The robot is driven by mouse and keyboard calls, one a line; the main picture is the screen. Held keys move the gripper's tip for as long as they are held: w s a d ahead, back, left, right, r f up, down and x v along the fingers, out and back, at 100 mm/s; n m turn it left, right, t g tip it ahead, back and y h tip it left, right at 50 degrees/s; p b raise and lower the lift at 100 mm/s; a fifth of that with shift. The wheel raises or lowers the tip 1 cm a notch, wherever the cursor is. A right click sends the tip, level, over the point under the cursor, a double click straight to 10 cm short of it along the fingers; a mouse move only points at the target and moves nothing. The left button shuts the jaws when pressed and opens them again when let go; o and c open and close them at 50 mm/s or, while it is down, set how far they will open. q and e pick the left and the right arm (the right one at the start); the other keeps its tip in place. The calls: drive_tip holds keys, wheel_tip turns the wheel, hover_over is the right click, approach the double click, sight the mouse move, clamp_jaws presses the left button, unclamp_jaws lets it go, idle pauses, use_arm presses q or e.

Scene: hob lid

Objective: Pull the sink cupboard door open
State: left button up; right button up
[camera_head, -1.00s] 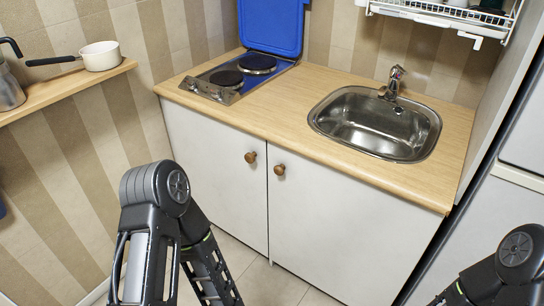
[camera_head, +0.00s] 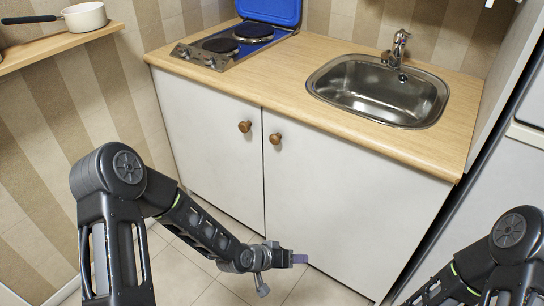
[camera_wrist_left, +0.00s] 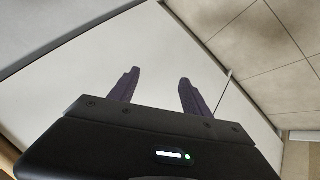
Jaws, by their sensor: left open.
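The white sink cupboard door (camera_head: 345,195) is the right one of two doors under the worktop, and it is shut. Its round wooden knob (camera_head: 275,138) is at its upper left corner. My left gripper (camera_head: 298,259) is in front of the lower part of this door, well below the knob, and touches no handle. In the left wrist view its two dark fingers (camera_wrist_left: 158,80) are apart with nothing between them, against a white panel. The knob is not visible in that view. My right arm shows at the lower right; its gripper is out of view.
The left cupboard door (camera_head: 210,150), also shut, has its own wooden knob (camera_head: 245,126). Above are the wooden worktop (camera_head: 290,70), steel sink (camera_head: 378,90) and hob (camera_head: 225,48) with its blue lid raised. A shelf with a white pan (camera_head: 85,16) is at left. Tiled floor lies below.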

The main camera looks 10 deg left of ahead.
use_arm(q)
drive_tip(key=w+a+r+m+t+b, duration=0.1)
drive_tip(key=w+a+r+t+b, duration=0.15)
drive_tip(key=w, duration=0.45)
drive_tip(key=w+a+r+t+b, duration=0.1)
drive_tip(key=w+a+t+b, duration=0.1)
drive_tip(key=w+a+b, duration=0.35)
drive_tip(key=m+t+h+b, duration=0.1)
drive_tip(key=m+t+b, duration=0.3)
drive_tip(key=t+b, duration=0.2)
approach(272, 140)
drive_tip(key=w, duration=0.2)
drive_tip(key=shift+s+d+r+g, duration=0.15)
drive_tip(key=shift+d+r+g, duration=0.1)
drive_tip(key=shift+d, duration=0.15)
use_arm(e)
wheel_tip(272, 140, down, 17)
drive_tip(key=shift+w+d, duration=0.15)
use_arm(q)
drive_tip(key=shift+b+x, duration=0.5)
drive_tip(key=shift+x, duration=3.4)
use_arm(e)
drive_tip(key=shift+w+d+f, duration=0.15)
drive_tip(key=shift+w+f, duration=0.05)
drive_tip(key=shift+f, duration=0.35)
use_arm(q)
drive_tip(key=shift+c, duration=0.2)
clamp_jaws()
